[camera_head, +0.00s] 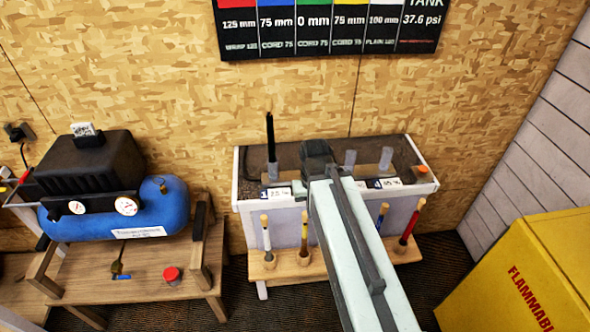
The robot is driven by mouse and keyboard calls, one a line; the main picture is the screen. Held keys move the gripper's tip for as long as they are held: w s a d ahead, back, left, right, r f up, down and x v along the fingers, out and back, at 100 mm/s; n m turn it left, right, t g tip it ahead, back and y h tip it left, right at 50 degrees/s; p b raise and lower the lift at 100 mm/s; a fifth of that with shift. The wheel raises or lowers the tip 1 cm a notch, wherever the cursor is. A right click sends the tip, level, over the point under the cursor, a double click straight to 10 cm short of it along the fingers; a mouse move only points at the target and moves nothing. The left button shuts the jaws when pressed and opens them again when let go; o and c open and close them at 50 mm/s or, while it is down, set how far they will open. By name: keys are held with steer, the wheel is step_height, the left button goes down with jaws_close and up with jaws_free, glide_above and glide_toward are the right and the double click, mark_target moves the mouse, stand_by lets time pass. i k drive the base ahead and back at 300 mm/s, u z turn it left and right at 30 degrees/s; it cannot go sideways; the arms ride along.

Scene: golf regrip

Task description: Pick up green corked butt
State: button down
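No green corked butt shows. My pale arm covers the middle of the low wooden shelf (340,268), so anything standing there is hidden. Cork-topped butts stand on the shelf on both sides of the arm: a white one (267,240) and a yellowish one (304,238) to its left, a blue one (382,219) and a red one (409,227) to its right. My gripper (318,152) appears as a dark grey block at the arm's far end, over the white-rimmed bin behind the shelf. Its fingers cannot be made out.
The white-rimmed bin (240,190) holds grey upright pieces, one with a tall black rod (271,138). A blue compressor (100,215) on a wooden bench stands left, with a red-lidded jar (172,275). A yellow flammables cabinet (510,280) stands right. A colour-coded sign (330,25) hangs above.

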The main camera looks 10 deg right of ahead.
mark_target(268, 98)
steer(key=u, duration=0.7)
steer(key=k, duration=0.7)
steer(key=z, duration=0.85)
steer(key=i, duration=1)
steer(key=u, duration=0.95)
steer(key=i, duration=0.3)
steer(key=u, duration=0.35)
